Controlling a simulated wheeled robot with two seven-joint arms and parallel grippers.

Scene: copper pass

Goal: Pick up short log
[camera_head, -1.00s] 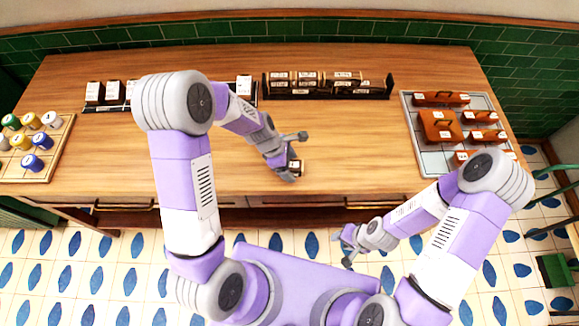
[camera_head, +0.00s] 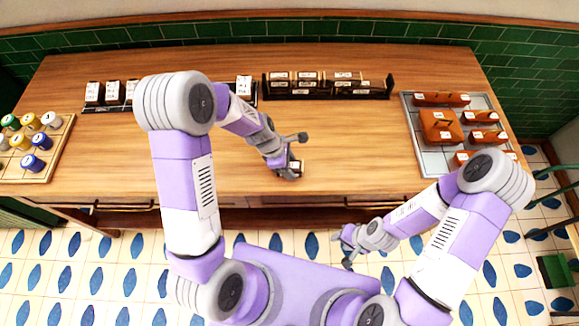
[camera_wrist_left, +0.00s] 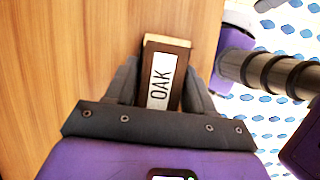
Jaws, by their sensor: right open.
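The short log (camera_wrist_left: 162,78) is a dark brown block with a pale end and a white label reading OAK. In the left wrist view it lies between the two dark fingers of my left gripper (camera_wrist_left: 160,88), which sit close against both its sides. In the head view my left gripper (camera_head: 291,168) is at the middle front of the counter, with the small log (camera_head: 297,165) mostly hidden by it. I cannot tell whether the log touches the counter. My right gripper (camera_head: 348,246) is open and empty, in front of the counter over the tiled floor.
A dark rack (camera_head: 330,94) of labelled logs stands at the back middle of the wooden counter (camera_head: 350,150). More labelled blocks (camera_head: 94,92) stand at back left. A board of colored jars (camera_head: 62,160) is far left, a tray (camera_head: 425,155) of orange-brown pieces right.

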